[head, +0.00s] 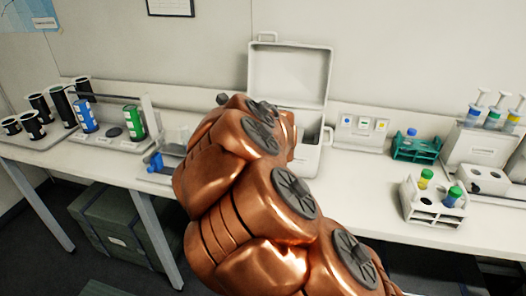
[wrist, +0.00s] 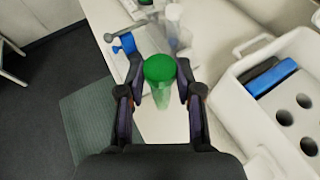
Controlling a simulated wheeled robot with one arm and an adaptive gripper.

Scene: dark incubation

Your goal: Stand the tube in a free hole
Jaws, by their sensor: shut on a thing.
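My gripper (wrist: 158,92) is shut on a clear tube with a green cap (wrist: 159,68). The tube is gripped below its cap, which faces the wrist camera. An open white box (wrist: 240,108) is to the right of my gripper in the wrist view, apart from the tube. Its insert has several empty dark holes (wrist: 284,117) beside a blue block (wrist: 270,77). In the head view the box stands mid-table with its lid (head: 290,75) raised. There my copper arm hides my gripper, the held tube and part of the box.
A white rack (head: 432,210) with capped tubes and a teal rack (head: 415,150) stand at the right. A stand with blue and green containers (head: 134,122) and black cups (head: 40,106) are at the left. A device with a blue knob (wrist: 125,42) lies beyond the tube.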

